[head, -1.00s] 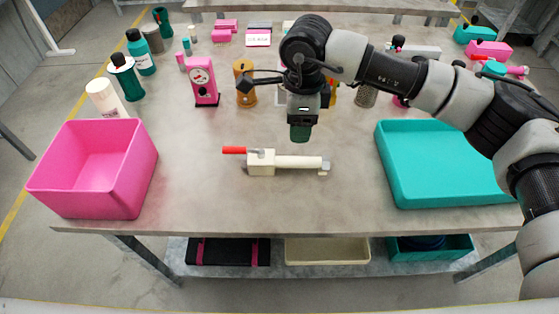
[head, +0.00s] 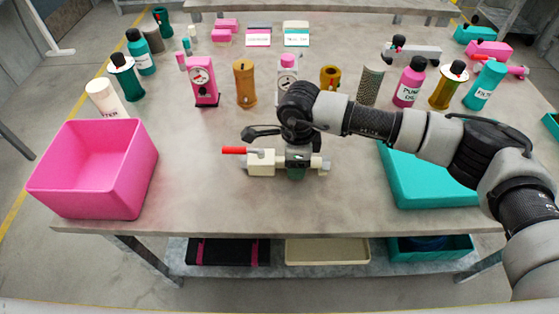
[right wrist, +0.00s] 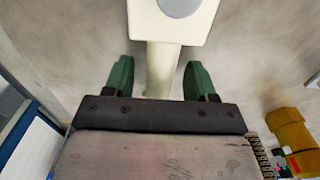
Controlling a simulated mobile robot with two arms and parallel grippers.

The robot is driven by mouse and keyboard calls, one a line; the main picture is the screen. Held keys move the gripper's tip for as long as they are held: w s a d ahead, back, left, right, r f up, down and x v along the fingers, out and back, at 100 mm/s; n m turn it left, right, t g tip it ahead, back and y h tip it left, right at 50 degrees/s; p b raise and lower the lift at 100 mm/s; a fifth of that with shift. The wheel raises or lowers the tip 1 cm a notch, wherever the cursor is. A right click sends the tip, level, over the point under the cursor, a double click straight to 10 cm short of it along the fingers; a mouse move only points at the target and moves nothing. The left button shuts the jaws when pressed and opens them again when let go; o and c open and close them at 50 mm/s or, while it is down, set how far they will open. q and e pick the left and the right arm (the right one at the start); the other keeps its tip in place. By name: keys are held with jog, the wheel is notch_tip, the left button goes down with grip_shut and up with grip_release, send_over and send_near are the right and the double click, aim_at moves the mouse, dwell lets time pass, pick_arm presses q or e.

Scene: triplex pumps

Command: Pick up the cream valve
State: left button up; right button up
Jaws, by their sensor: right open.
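The cream valve (head: 261,161) lies on the table near its front middle, its red handle (head: 233,150) pointing left. In the right wrist view its cream body (right wrist: 172,30) is at the top, and its narrower pipe (right wrist: 161,70) runs down between the fingers. My right gripper (head: 296,173) is over the pipe end of the valve and hides part of it. Its green fingers (right wrist: 160,80) are open, one on each side of the pipe, with a gap on both sides. My left gripper is not in view.
A pink bin (head: 94,199) stands at the left front and a teal tray (head: 430,191) at the right, partly under my right arm. Several bottles and pump parts, including a pink gauge unit (head: 203,85), stand farther back. The table around the valve is clear.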

grip_shut()
jog(key=shift+r, duration=0.1)
dwell(0.3)
notch_tip(320, 180, up, 10)
dwell(0.5)
pick_arm(q)
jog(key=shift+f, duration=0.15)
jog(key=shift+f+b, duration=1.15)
jog(key=shift+b, duration=0.15)
pick_arm(e)
jog(key=shift+f, duration=1.5)
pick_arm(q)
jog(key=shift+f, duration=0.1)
pick_arm(e)
jog(key=shift+f, duration=0.15)
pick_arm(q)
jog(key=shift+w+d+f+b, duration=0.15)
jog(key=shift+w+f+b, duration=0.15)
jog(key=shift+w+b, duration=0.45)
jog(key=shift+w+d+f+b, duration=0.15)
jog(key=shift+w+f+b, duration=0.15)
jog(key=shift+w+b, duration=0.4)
pick_arm(e)
jog(key=shift+f, duration=1.45)
